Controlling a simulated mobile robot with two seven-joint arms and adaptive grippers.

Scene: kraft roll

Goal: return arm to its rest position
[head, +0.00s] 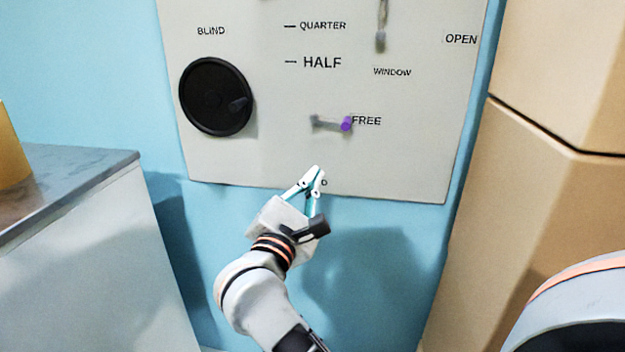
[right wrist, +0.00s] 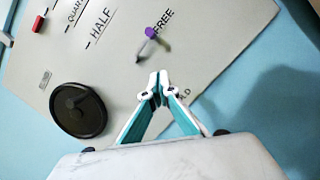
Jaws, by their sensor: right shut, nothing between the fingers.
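My right gripper (head: 317,174) is shut and empty in front of the lower edge of a light grey wall panel (head: 275,150). It also shows shut in the right wrist view (right wrist: 159,82), its white fingertips together below a small lever with a purple knob. That lever (head: 330,124) points right, its purple end beside the word FREE. My gripper is apart from the lever. The gripper covers part of a label at the panel's bottom edge. My left gripper is not in view.
The panel also carries a black round knob (head: 216,97) under BLIND and a grey handle (head: 381,40) near WINDOW. A red piece (right wrist: 38,24) shows in the right wrist view. A grey-topped counter (head: 75,180) stands left, a tan cabinet (head: 540,180) right. Blue wall lies between.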

